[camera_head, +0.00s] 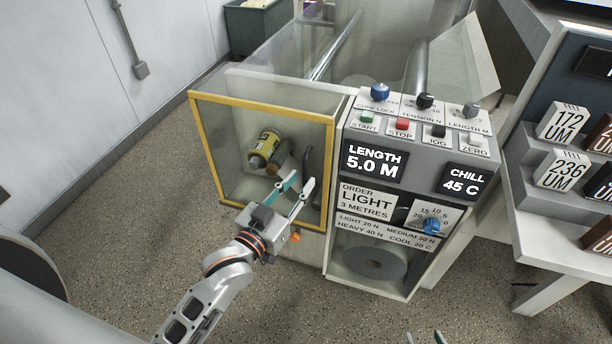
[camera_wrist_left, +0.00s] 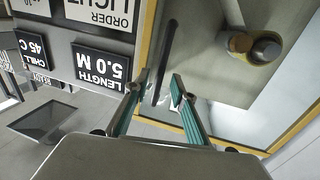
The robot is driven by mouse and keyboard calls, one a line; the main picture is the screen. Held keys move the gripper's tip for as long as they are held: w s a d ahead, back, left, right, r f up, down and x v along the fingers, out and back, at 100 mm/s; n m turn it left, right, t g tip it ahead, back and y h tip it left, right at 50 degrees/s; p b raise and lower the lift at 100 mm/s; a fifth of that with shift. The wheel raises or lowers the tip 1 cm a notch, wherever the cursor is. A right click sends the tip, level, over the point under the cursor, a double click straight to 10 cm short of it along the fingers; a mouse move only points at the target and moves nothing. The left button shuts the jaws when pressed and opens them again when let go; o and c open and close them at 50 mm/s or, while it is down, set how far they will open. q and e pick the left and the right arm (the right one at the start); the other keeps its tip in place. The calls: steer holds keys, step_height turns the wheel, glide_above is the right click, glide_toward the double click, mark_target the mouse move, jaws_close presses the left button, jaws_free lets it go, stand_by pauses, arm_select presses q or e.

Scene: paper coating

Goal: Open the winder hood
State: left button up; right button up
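The winder hood (camera_head: 195,130) is a clear panel in a yellow frame on the front left of the machine, and it looks closed. Its dark bar handle (camera_head: 306,160) stands near the right side of the frame. My left gripper (camera_head: 298,184) is open at the handle's lower part. In the left wrist view the handle (camera_wrist_left: 166,55) appears between the two spread fingers (camera_wrist_left: 158,82); I cannot tell whether they touch it. Only the tips of my right gripper (camera_head: 424,338) show at the bottom edge, apart from each other.
A yellow and dark roll (camera_head: 266,150) sits behind the clear panel. Right of the hood is the control panel (camera_head: 410,150) with knobs, buttons and displays. A shelf with labelled blocks (camera_head: 562,170) stands at the right. The floor (camera_head: 130,200) left of the machine is clear.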

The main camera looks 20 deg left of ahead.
mark_target(304, 178)
arm_select(q)
steer(key=shift+x, duration=1.6)
steer(key=shift+d, duration=0.1)
jaws_close()
